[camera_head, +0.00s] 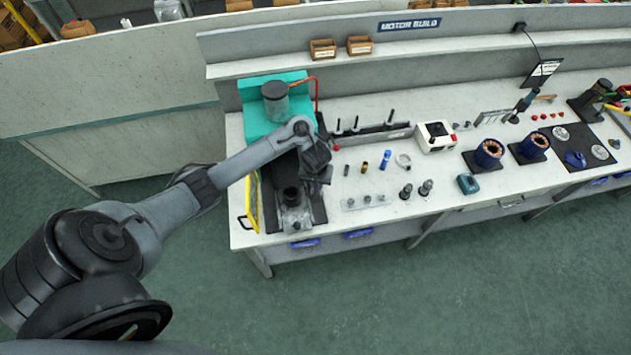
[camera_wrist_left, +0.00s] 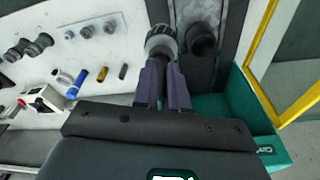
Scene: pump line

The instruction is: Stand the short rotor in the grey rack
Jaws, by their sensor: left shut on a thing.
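My left gripper (camera_head: 318,178) is above the right side of the dark fixture at the bench's left end. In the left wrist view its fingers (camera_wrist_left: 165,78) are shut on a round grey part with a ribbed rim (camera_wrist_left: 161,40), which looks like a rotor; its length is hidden. A long grey rack (camera_head: 372,137) with several upright dark pins stands behind the gripper, to its right. Two dark stubby rotors (camera_head: 405,192) (camera_head: 426,187) stand on the bench to the right; they also show in the wrist view (camera_wrist_left: 40,42) (camera_wrist_left: 15,53). My right gripper is out of view.
A teal press (camera_head: 258,120) with a dark cylinder stands behind my left forearm. A yellow guard frame (camera_head: 253,203) edges the bench's left end. A pale strip with small studs (camera_head: 366,201) lies in front. Small cylinders (camera_head: 385,160) and a white control box (camera_head: 436,136) are nearby.

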